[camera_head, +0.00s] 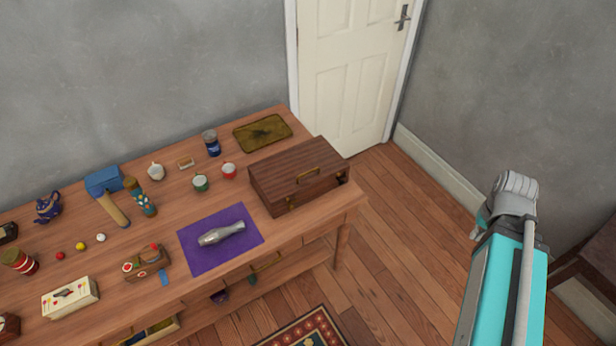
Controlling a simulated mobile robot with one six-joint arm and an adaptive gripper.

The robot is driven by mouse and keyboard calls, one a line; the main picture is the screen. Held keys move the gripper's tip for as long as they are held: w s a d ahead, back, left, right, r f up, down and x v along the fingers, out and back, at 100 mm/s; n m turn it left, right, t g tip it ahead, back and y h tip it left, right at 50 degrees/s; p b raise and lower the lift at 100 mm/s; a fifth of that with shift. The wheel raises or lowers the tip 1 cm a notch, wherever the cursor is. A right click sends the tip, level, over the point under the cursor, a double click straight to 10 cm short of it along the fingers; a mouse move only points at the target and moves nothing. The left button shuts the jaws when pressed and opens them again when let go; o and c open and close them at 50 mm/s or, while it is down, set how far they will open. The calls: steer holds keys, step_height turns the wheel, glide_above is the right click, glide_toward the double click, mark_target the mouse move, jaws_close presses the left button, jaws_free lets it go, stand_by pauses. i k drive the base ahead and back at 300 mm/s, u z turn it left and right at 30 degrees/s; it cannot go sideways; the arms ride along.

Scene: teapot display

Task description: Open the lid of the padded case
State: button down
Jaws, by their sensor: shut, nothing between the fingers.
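A brown, wood-look case (298,174) sits at the right end of the wooden table, and I take it to be the padded case. Its lid is down and shut. The inside and any padding are hidden. My arm, teal and grey, rises at the right of the picture, well apart from the case. The fingers of my gripper cannot be made out in this view. Nothing of mine touches the case.
The wooden table (330,205) also bears a purple cloth (190,250) with a metallic object (222,233), a dark tray (263,132), a blue can (211,143), cups, a blue-headed hammer (103,181) and a white box (70,297). Open floor (400,240) lies between table and arm.

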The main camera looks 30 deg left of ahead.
mark_target(281, 176)
steer(key=u, duration=0.1)
steer(key=k, duration=1.25)
steer(key=u, duration=1.25)
steer(key=i, duration=1.05)
